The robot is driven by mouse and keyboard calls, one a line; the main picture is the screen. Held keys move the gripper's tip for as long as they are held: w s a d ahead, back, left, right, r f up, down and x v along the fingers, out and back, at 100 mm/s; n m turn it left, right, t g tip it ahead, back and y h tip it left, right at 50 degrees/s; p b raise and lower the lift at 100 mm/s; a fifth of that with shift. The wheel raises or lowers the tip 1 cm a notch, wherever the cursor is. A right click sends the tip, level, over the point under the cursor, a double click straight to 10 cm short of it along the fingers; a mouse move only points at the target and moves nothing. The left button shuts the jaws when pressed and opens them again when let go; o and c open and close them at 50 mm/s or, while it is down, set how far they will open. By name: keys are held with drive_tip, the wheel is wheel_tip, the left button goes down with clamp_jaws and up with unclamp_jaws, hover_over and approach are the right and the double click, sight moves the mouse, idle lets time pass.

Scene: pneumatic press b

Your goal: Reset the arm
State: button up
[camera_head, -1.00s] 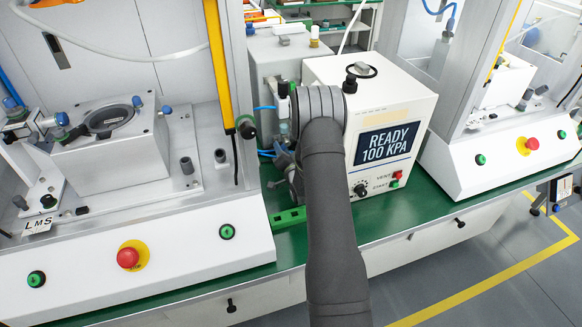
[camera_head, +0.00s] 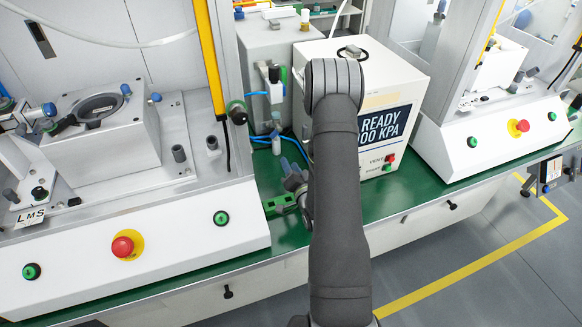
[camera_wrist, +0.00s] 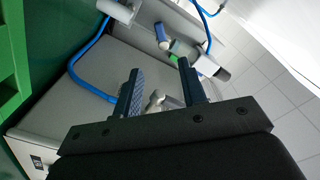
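My gripper (camera_wrist: 160,66) shows in the wrist view with its two dark fingers apart and nothing held between them. A small grey fitting shows behind the gap, apart from the fingers as far as I can tell. In the head view my dark grey arm rises through the middle, in front of the white control box (camera_head: 408,82). The fingers are mostly hidden behind the arm there. The box's display (camera_head: 384,128) reads READY, with the start of its "100 KPA" line covered by my arm.
A press station (camera_head: 120,225) with a red stop button (camera_head: 122,246) stands at left, another (camera_head: 490,140) at right. Blue hoses (camera_wrist: 84,66) and valve fittings (camera_wrist: 165,38) lie close around the fingers. A green bracket (camera_head: 279,206) sits on the green bench (camera_head: 400,205).

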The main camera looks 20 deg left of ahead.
sight(275, 136)
idle(0.4)
drive_tip(key=x, duration=1.7)
drive_tip(key=shift+w+a+f, duration=0.1)
drive_tip(key=shift+w+a, duration=0.1)
